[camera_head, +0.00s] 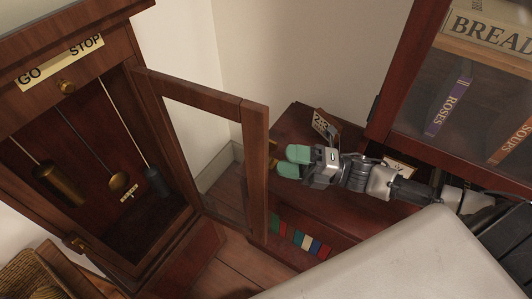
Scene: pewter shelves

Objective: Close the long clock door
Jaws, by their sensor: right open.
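The long clock door (255,170) is a wooden frame around a glass pane, standing open and swung out to the right of the clock case (150,190). Inside the case hang several weights and a pendulum (118,182). My right gripper (287,161), with green fingertips, is beside the outer edge of the door, close to a small brass fitting (272,152). It is open, and I cannot tell whether a fingertip touches the door. My left gripper is not in view.
A glass-fronted cabinet (376,110) with books and a BREAD sign (490,30) stands at the right. A low wooden cabinet (295,125) with a small tag (325,125) sits behind the gripper. A wicker basket (40,275) is at lower left. Wooden floor (235,275) shows below the door.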

